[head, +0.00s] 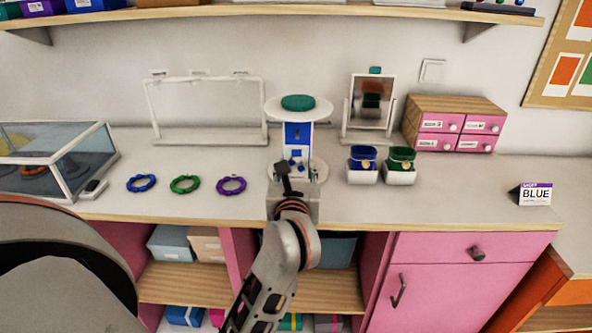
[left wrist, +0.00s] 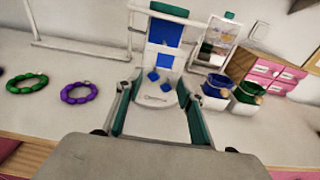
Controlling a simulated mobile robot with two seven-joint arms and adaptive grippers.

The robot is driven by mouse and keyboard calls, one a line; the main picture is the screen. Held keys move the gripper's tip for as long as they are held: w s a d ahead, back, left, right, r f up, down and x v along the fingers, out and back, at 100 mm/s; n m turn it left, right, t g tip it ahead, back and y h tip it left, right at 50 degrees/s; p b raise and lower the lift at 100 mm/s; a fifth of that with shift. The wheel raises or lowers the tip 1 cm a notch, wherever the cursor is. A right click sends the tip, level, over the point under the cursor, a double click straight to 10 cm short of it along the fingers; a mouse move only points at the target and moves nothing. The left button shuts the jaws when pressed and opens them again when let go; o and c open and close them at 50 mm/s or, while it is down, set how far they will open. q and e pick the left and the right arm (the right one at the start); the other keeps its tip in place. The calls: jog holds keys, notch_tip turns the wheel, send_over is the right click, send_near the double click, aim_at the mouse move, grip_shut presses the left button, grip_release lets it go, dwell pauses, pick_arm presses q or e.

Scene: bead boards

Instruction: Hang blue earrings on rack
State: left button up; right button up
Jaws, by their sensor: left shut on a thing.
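The rack (head: 318,108) is a white stand with a round top, a blue panel on its front and a round base, at the middle of the counter. My right gripper is not in view.
Blue (head: 141,183), green (head: 185,184) and purple (head: 231,185) bead rings lie left of the rack. A glass case (head: 65,160) stands far left.

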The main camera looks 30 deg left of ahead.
pick_arm(q)
jog(key=x, duration=0.5)
jog(key=shift+w+a+r, duration=0.1)
jog(key=shift+w+r, duration=0.1)
jog(key=shift+r, duration=0.05)
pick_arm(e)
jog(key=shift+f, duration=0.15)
pick_arm(q)
jog(key=shift+w, duration=0.1)
dwell(0.6)
jog(key=shift+r, duration=0.1)
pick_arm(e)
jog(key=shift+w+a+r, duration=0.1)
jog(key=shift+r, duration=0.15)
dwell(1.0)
